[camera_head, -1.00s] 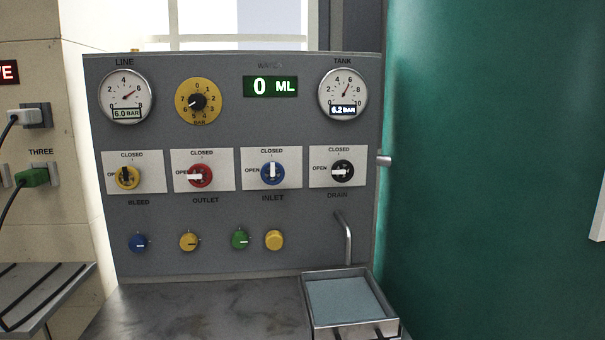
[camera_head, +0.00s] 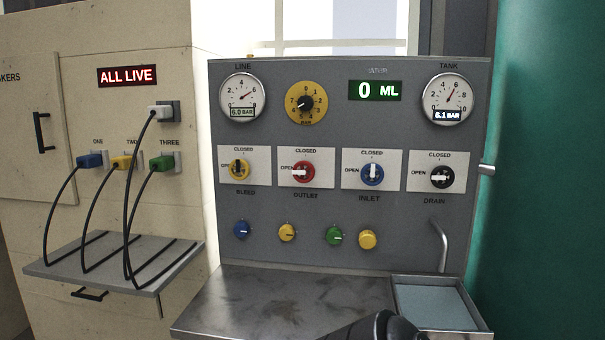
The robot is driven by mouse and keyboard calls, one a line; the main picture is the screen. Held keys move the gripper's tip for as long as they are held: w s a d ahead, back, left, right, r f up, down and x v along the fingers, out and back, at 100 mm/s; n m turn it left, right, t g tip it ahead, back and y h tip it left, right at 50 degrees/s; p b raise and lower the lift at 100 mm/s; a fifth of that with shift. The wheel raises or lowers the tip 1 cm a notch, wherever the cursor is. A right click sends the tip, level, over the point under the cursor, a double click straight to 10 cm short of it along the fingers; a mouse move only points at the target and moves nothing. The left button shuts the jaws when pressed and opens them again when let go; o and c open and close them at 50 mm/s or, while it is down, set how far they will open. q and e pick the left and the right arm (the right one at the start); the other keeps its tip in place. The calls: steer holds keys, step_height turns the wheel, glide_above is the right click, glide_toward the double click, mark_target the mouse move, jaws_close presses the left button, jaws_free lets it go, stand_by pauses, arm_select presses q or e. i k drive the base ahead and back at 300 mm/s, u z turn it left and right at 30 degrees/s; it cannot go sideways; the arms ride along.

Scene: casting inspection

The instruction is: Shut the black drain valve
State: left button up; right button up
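The black drain valve (camera_head: 442,178) is the rightmost of the valves in a row on the grey panel. Its white handle lies level and points left, towards the OPEN mark. The CLOSED mark is above it and the DRAIN label is below. No gripper fingers show in the head view. A dark rounded part, which looks like my own arm, shows at the bottom edge, well below the valve and apart from it.
The blue inlet valve (camera_head: 372,174) has its handle upright; the red outlet valve (camera_head: 300,172) points left. A bent spout (camera_head: 443,246) hangs over the basin (camera_head: 398,296). The tank gauge (camera_head: 447,99) reads 6.1 bar. A cable shelf (camera_head: 60,266) juts out at left.

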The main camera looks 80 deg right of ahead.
mark_target(441, 176)
steer(key=u, duration=0.05)
steer(key=k, duration=0.95)
steer(key=z, duration=0.3)
